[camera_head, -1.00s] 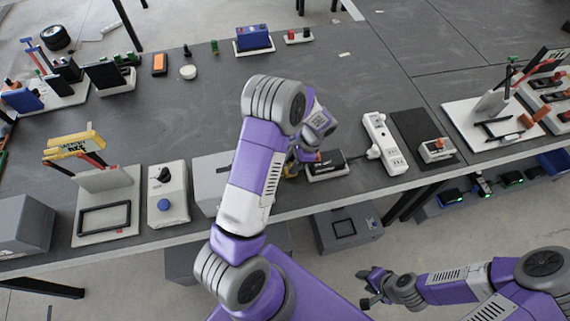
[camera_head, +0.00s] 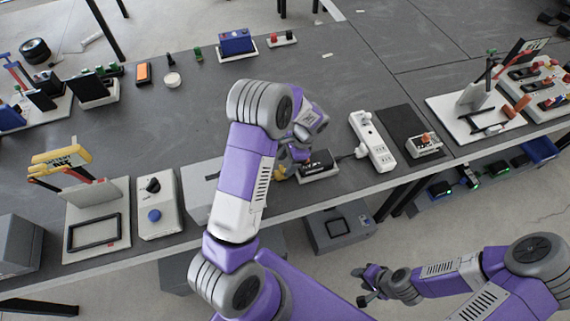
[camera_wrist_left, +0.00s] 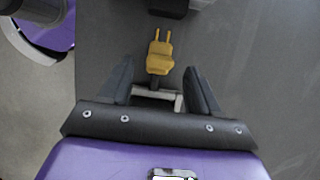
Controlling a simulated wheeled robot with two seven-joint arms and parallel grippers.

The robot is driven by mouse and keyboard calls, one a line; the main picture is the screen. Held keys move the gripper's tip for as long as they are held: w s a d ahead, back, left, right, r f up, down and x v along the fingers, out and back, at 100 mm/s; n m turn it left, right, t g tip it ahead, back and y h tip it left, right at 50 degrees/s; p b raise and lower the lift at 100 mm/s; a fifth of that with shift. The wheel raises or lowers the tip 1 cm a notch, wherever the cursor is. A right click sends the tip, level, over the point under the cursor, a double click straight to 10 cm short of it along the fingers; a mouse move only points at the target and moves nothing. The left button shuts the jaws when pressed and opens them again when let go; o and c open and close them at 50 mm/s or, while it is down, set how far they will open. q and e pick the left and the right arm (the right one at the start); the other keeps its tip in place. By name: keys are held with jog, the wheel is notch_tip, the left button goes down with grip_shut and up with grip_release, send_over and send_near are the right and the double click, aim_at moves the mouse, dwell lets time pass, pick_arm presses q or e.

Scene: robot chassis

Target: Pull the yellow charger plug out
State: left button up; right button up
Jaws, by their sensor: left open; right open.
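The yellow charger plug (camera_wrist_left: 159,56) shows in the left wrist view with both metal-coloured prongs bare, pointing up the picture. A gap separates the prongs from the dark block (camera_wrist_left: 172,8) at the top edge. My left gripper (camera_wrist_left: 160,88) is open, with a finger on either side of the plug's rear and dark cable end. In the head view the plug (camera_head: 281,171) is partly hidden by my left gripper (camera_head: 291,153), left of the black-topped device (camera_head: 318,161). My right gripper (camera_head: 367,285) is open and empty, low in the picture, away from the table.
A white power strip (camera_head: 373,142) and a small device on a dark mat (camera_head: 400,122) stand right of the black device. A grey box (camera_head: 199,182) and a white switch box (camera_head: 160,206) stand to the left. The table's middle behind my left arm is clear.

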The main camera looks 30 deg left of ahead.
pick_arm(q)
jog(key=v, duration=0.6)
jog(key=shift+f+p, duration=0.1)
jog(key=shift+p, duration=0.2)
